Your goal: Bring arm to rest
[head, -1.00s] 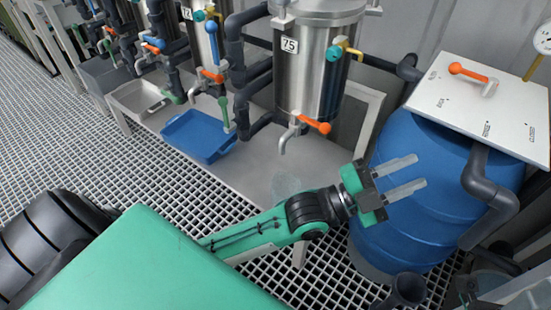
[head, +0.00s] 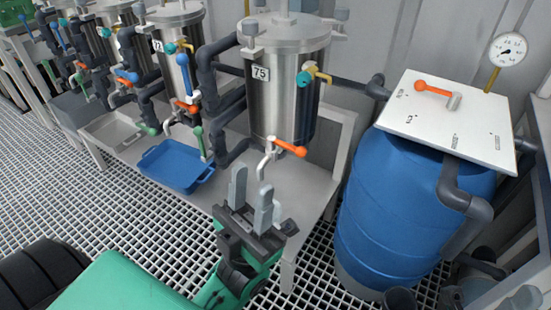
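My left gripper (head: 252,180) is in front of vessel 75, above the grey bench's front part. Its two grey fingers point up in the picture and stand apart, with nothing between them. My green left forearm comes in from the bottom, partly cut off by the frame. I cannot make out my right gripper in the head view.
Steel vessel 75 (head: 285,100) has a tap with an orange handle (head: 288,147) just beyond the fingers. A blue tray (head: 177,166) lies on the bench (head: 308,185) to the left. A blue barrel (head: 400,215) with a white lid board (head: 440,118) stands right. Grating floor is open at left.

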